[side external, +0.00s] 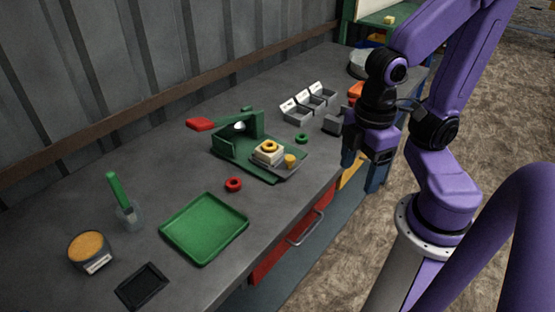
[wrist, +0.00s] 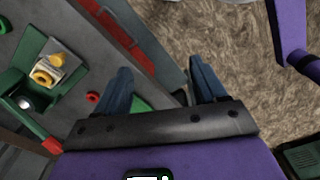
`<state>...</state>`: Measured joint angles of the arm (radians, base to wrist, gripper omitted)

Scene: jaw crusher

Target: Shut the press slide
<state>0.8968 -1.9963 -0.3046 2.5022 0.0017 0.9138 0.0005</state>
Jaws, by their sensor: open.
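The green press (side external: 225,145) stands mid-bench, with a red-tipped lever (side external: 200,124) pointing left. Its grey slide (side external: 290,171) sticks out toward the bench's front edge. On it sit a cream block (side external: 266,157) with a yellow ring (side external: 270,146) on top and a small yellow knob or cylinder (side external: 291,160). The wrist view shows the press (wrist: 14,84), cream block (wrist: 49,69) and yellow ring (wrist: 42,77) at left. My gripper (side external: 362,160) is open and empty, right of the press, apart from it, near the bench's front edge. Its spread fingers (wrist: 160,75) show over the floor and drawers.
A red ring (side external: 233,184) and green ring (side external: 301,138) lie near the press. A green tray (side external: 204,228), grey bins (side external: 311,104), a brush in a cup (side external: 129,214), an orange-filled bowl (side external: 89,250) and black tray (side external: 141,287) occupy the bench. A red drawer (side external: 283,250) is below.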

